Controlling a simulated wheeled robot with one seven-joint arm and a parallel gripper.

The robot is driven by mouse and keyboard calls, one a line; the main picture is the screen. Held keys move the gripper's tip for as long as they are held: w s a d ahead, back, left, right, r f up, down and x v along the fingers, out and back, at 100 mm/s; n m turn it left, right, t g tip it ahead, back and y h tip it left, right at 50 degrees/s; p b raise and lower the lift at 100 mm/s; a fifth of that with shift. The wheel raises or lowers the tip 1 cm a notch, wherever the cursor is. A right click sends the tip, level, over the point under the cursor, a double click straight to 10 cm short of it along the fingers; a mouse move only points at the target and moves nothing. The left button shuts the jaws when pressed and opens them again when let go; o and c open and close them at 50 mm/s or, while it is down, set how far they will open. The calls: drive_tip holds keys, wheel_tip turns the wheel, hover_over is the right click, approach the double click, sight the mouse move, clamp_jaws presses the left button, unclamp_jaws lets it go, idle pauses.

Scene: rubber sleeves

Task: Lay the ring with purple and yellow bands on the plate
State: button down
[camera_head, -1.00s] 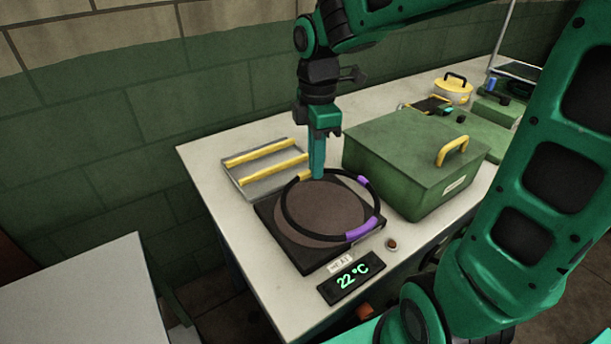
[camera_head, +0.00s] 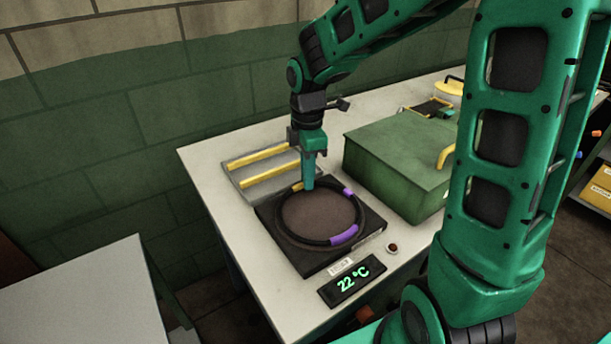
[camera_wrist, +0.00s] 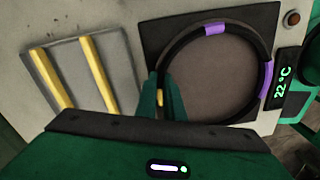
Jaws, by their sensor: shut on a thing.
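The black ring with purple and yellow bands (camera_head: 344,235) lies around the round brown face of the dark square plate (camera_head: 318,266), on it or just over it; I cannot tell if it touches all round. My gripper (camera_head: 308,185) points down at the ring's far left side, shut on the ring by its yellow band. In the wrist view my gripper's fingers (camera_wrist: 161,98) straddle the ring's left edge, with a bit of yellow between them. Two purple bands of the ring (camera_wrist: 265,80) show there too.
A grey tray with two yellow bars (camera_head: 232,163) lies behind the plate. A green lidded box (camera_head: 395,165) stands close to the plate's right. A pale surface (camera_head: 80,300) is at lower left.

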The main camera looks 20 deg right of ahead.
drive_tip(key=c, duration=1.9)
unclamp_jaws()
drive_tip(key=shift+f, duration=0.1)
drive_tip(key=shift+o, duration=0.2)
wheel_tip(320, 180, up, 12)
